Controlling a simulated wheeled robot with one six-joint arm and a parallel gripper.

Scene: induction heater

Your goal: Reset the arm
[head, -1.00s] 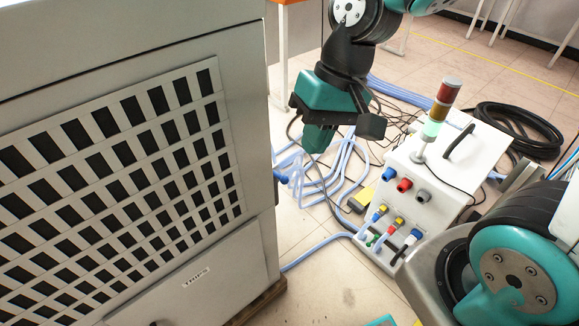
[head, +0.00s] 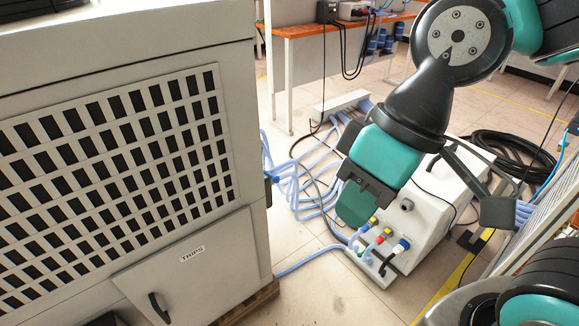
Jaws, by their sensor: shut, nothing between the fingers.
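My arm reaches in from the upper right in the head view. My gripper (head: 355,206) points down and to the left. It is shut and empty, in front of the left side of a white control box (head: 443,232) on the floor. A dark bracket on my arm sticks out to the right across the box. My wrist and gripper hide much of the box's front and top. Coloured plugs (head: 379,239) show low on its front, below my gripper.
A large grey cabinet (head: 150,254) with a slotted grille fills the left side. Blue hoses (head: 300,190) and black cables (head: 505,150) lie on the floor. An orange-topped table (head: 300,30) stands at the back. Bare floor (head: 335,290) lies between cabinet and box.

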